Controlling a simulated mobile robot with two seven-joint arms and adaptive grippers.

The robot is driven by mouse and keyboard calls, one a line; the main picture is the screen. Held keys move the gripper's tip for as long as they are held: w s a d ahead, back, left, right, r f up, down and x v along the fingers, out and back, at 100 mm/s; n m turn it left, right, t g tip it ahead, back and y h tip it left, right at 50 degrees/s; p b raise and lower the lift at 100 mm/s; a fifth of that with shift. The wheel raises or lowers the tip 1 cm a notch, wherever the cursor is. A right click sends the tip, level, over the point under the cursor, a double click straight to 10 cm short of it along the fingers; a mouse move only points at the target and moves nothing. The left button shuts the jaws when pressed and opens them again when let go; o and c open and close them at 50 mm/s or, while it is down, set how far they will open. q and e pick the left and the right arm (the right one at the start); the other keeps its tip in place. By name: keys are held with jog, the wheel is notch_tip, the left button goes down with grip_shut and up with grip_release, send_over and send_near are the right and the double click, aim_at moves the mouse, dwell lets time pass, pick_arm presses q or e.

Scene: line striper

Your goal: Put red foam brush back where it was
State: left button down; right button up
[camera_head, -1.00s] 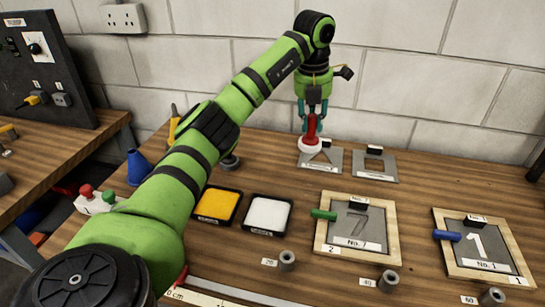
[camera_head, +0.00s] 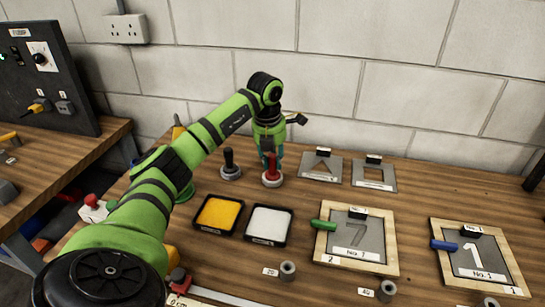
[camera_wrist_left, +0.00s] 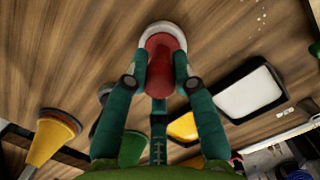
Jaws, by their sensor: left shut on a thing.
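The red foam brush has a red handle (camera_head: 272,164) and a round white foam base. My left gripper (camera_head: 270,154) is shut on the red handle from above. The brush is upright, low at the tabletop, right of a black-handled brush (camera_head: 229,159) and behind the white tray. I cannot tell whether its base touches the wood. In the left wrist view, the fingers (camera_wrist_left: 160,62) clasp the red handle (camera_wrist_left: 162,48) from both sides, and the white base shows beyond it. My right gripper is not in view.
A yellow paint tray (camera_head: 218,213) and a white one (camera_head: 268,224) lie in front. Two grey stencil plates (camera_head: 321,176) (camera_head: 375,183) lie behind to the right. Framed number stencils (camera_head: 356,241) (camera_head: 478,260) with green and blue handles lie farther right. Bare wood separates them.

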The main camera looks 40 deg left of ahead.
aim_at(269, 177)
pick_arm(q)
jog(key=shift+f, duration=0.15)
jog(key=c, duration=1)
grip_release()
jog(key=shift+s+d+r+b, duration=0.15)
jog(key=shift+s+r, duration=0.1)
jog(key=shift+r, duration=1.8)
jog(key=shift+s+a+r+b, duration=0.1)
jog(key=shift+s+r+b, duration=0.15)
jog(key=shift+r, duration=1.85)
jog(key=shift+s+d+r+b, duration=0.1)
jog(key=shift+s+r, duration=0.15)
jog(key=shift+r, duration=1.8)
